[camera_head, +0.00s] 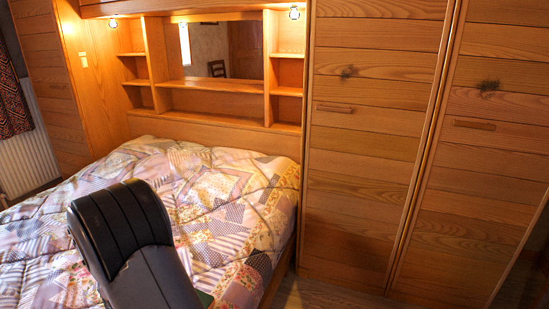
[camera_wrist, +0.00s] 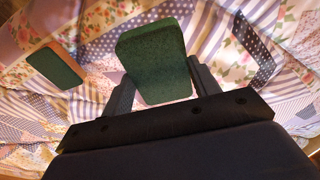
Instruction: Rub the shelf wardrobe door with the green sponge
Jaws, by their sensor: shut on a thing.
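My gripper (camera_wrist: 160,88) is shut on a green sponge (camera_wrist: 153,55) in the wrist view, with one dark finger at each side of it. The sponge is held above the patterned bed cover. A second green block like a sponge (camera_wrist: 53,67) lies on the cover to the left. In the head view my black arm hides the gripper. The gripper is over the bed, apart from this door.
A second wardrobe door (camera_head: 470,190) at the right also has a dark smudge (camera_head: 488,85). The bed (camera_head: 215,190) fills the floor left of the wardrobe. Open shelves (camera_head: 225,103) stand behind the bed. A narrow strip of floor (camera_head: 320,294) shows before the wardrobe.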

